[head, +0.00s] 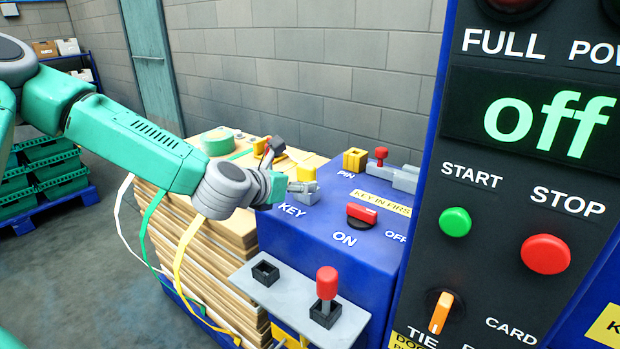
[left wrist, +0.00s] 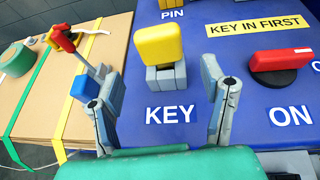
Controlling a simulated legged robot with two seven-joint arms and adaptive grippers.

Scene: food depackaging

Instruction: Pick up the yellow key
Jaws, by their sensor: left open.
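The yellow key (left wrist: 158,45) stands upright in a grey holder (left wrist: 166,78) on the blue panel (left wrist: 200,20), just above the word KEY in the left wrist view. In the head view the yellow key (head: 302,173) is partly hidden by my left gripper (head: 289,182). My left gripper also shows in the left wrist view (left wrist: 163,92), open and empty, with one finger on each side of the holder's lower front. The key lies beyond the fingertips, and I see no grip on it. My right gripper is not in view.
A red ON/OFF switch (head: 362,212) sits right of the key. A red-topped lever (head: 327,283) stands on the grey shelf in front. Strapped cardboard (head: 215,232) is stacked at left, with a red-and-yellow tool (left wrist: 62,40) on it. The control panel (head: 500,200) stands at right.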

